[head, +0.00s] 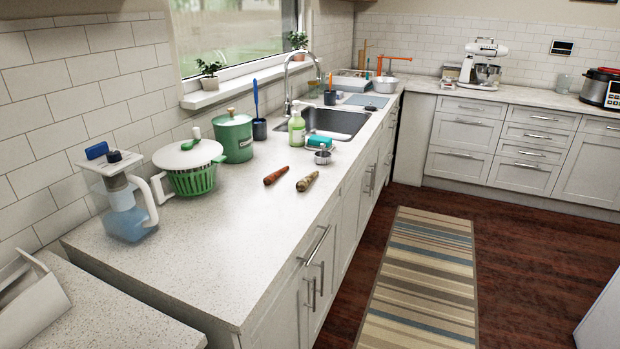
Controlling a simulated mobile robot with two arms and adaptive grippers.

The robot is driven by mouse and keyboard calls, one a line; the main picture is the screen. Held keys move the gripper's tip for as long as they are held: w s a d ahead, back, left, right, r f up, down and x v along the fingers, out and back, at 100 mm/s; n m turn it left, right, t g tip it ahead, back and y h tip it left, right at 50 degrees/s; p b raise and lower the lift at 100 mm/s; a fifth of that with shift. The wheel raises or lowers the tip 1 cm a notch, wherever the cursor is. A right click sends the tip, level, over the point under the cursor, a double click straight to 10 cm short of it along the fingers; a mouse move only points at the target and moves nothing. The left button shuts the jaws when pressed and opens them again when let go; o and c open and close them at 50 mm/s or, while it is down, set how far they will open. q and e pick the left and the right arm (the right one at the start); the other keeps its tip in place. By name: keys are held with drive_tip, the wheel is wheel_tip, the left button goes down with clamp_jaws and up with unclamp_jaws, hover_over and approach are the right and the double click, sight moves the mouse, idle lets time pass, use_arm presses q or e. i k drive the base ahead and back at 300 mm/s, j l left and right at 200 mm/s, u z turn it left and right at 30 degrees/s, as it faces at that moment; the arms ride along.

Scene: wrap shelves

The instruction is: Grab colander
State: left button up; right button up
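A green slotted basket (190,182) with a white lid stands on the near counter in the head view, between a water pitcher and a green canister. It looks like a colander or salad spinner. A small metallic bowl (385,85) sits at the far corner of the counter; whether it has holes is too small to tell. Neither of my grippers shows in the head view.
On the counter (215,255), the blue-and-white pitcher (125,205), green canister (233,140), soap bottle (297,128), and two wooden-looking tools (276,175) stand or lie near the basket. The counter's front part is clear. A striped rug (422,270) covers open floor.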

sight(385, 85)
drive_tip(key=i+l+z, duration=0.55)
drive_tip(key=i, duration=0.75)
drive_tip(key=i+z, duration=0.35)
drive_tip(key=i, duration=3)
